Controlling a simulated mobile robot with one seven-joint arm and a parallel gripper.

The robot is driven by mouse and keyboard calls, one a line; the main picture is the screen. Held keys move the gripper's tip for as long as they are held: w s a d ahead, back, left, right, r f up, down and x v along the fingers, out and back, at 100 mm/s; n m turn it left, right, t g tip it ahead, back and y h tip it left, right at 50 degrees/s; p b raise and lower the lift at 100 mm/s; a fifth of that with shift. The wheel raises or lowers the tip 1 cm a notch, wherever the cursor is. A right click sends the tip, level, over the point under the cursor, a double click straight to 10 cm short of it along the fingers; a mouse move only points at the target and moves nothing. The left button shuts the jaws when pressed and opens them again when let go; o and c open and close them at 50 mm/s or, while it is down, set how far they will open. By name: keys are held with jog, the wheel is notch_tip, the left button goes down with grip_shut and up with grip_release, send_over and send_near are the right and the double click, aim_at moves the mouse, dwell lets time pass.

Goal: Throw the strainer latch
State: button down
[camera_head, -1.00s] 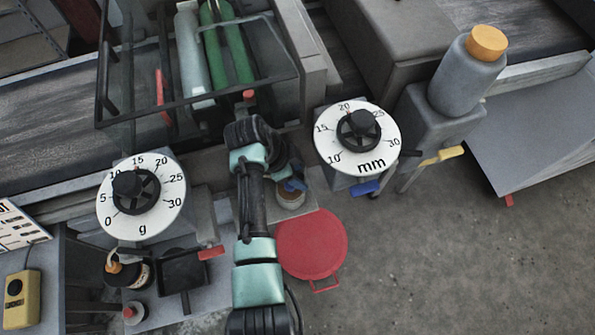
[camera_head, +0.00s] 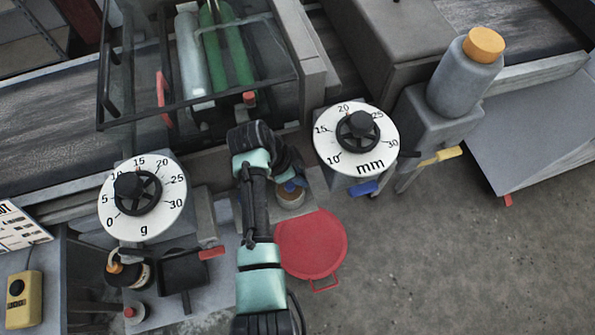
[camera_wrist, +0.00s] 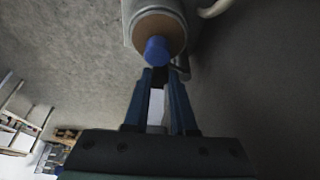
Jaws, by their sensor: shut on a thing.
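The strainer is a grey cylinder with a tan end (camera_wrist: 172,30) at the top of the wrist view. A blue knob-like part (camera_wrist: 157,50), which looks like its latch, sticks out from that end. My gripper (camera_wrist: 164,74) is shut on the latch, its two blue fingers reaching up to it with a small gap between them. The exact contact at the tips is hard to make out. In the head view, a small grey and tan cylinder (camera_head: 290,199) shows just right of my arm, with a bit of blue above it. My arm hides most of the gripper there.
A red round lid (camera_head: 311,245) lies right below the cylinder. A mm dial (camera_head: 330,142) with a blue lever (camera_head: 364,187) stands to the right, a g dial (camera_head: 168,205) to the left. A framed roller housing (camera_head: 200,101) is behind. Floor at right is clear.

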jog(key=n+p, duration=0.1)
jog(key=d+n+t, duration=0.1)
jog(key=shift+s+d+r+n+p, duration=0.1)
jog(key=shift+n+p, duration=0.3)
jog(key=shift+w+d+n+t+y+p, duration=0.1)
jog(key=shift+d+n+t+y+p, duration=0.2)
jog(key=shift+n, duration=0.6)
jog(key=shift+w+d+n+t+y+p, duration=0.1)
jog(key=shift+d+n+t+y+p, duration=0.2)
jog(key=shift+n, duration=0.6)
jog(key=c, duration=0.7)
grip_release()
jog(key=shift+c, duration=0.2)
jog(key=v, duration=1.2)
jog(key=shift+r, duration=0.4)
